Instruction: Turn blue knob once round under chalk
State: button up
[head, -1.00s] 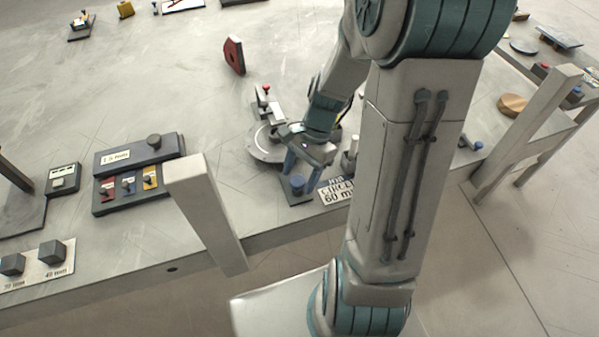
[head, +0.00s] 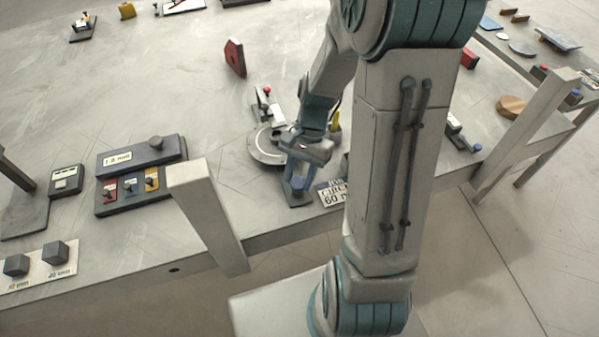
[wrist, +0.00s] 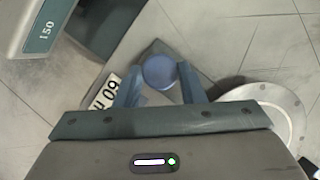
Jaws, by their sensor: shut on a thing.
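The blue knob (head: 298,186) stands on a small dark base at the table's front edge. It also shows in the wrist view (wrist: 159,72) as a round blue top. My gripper (head: 297,180) is over it with the blue fingers pointing down; in the wrist view the fingers (wrist: 160,92) lie on either side of the knob. My gripper is shut on the knob. A round grey disc plate (head: 266,146) lies just behind the knob, and its rim shows at the right of the wrist view (wrist: 268,98). I cannot make out any chalk for certain.
A white label card reading 60 (head: 333,194) lies right of the knob base. A red-tipped clamp (head: 266,92) stands behind the disc. A pale upright post (head: 205,210) stands to the left at the table edge. A switch panel (head: 130,188) lies farther left.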

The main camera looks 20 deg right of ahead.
jog(key=n, duration=0.2)
jog(key=n+g+h+p, duration=0.1)
jog(key=n, duration=0.1)
jog(key=shift+w+a+r+n+h, duration=0.1)
jog(key=shift+w+a+n+h, duration=0.05)
jog(key=shift+n+h, duration=0.15)
jog(key=n, duration=0.2)
jog(key=n+h, duration=0.1)
jog(key=n, duration=0.1)
jog(key=shift+a+n+h, duration=0.15)
jog(key=shift+n+h, duration=0.15)
jog(key=shift+p, duration=0.3)
jog(key=o, duration=1)
jog(key=shift+w+v, duration=0.15)
jog(key=shift+v, duration=3.3)
jog(key=shift+w+v, duration=0.15)
jog(key=shift+v, duration=3.25)
jog(key=shift+s+a, duration=0.1)
jog(key=shift+a, duration=0.05)
